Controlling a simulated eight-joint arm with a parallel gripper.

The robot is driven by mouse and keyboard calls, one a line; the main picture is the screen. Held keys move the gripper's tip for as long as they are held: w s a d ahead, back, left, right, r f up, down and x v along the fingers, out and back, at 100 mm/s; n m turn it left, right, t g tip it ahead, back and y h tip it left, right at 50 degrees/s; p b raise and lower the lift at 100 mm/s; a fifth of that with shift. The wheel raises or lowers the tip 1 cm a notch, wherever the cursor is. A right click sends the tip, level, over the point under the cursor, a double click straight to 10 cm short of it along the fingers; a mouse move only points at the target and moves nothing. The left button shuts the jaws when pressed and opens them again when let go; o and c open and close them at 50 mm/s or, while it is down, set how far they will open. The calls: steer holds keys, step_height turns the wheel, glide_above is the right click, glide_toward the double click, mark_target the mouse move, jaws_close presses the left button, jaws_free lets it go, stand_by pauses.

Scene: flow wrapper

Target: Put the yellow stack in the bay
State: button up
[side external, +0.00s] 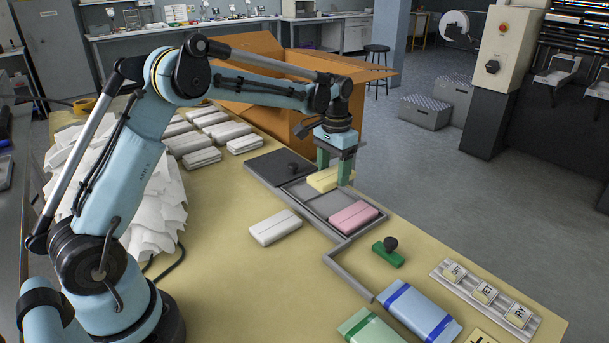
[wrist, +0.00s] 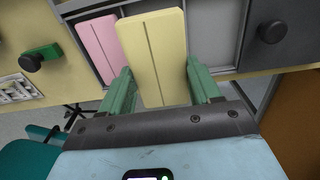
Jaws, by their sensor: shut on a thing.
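The yellow stack (side external: 323,181) is between the green fingers of my gripper (side external: 335,172), over the grey tray (side external: 336,233) near its dark cover. In the wrist view the yellow stack (wrist: 153,50) lies lengthwise between the fingers of my gripper (wrist: 158,88), which is shut on it. A pink stack (side external: 354,216) lies in the tray's nearer compartment, and it also shows in the wrist view (wrist: 98,45), left of the yellow one. Whether the yellow stack touches the tray floor cannot be told.
A dark cover (side external: 277,167) with a black knob is at the tray's far end. A white stack (side external: 275,227) lies left of the tray. A green block with a black knob (side external: 388,255) and blue-banded pack (side external: 420,310) are nearer. A cardboard box (side external: 250,80) stands behind.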

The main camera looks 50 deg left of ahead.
mark_target(331, 203)
steer(key=shift+f, duration=1.95)
steer(key=shift+f, duration=1.4)
stand_by(0.3)
steer(key=o, duration=1)
steer(key=c, duration=0.4)
steer(key=shift+o, duration=0.8)
steer(key=shift+r, duration=0.4)
steer(key=shift+o, duration=1.4)
steer(key=shift+r, duration=3.6)
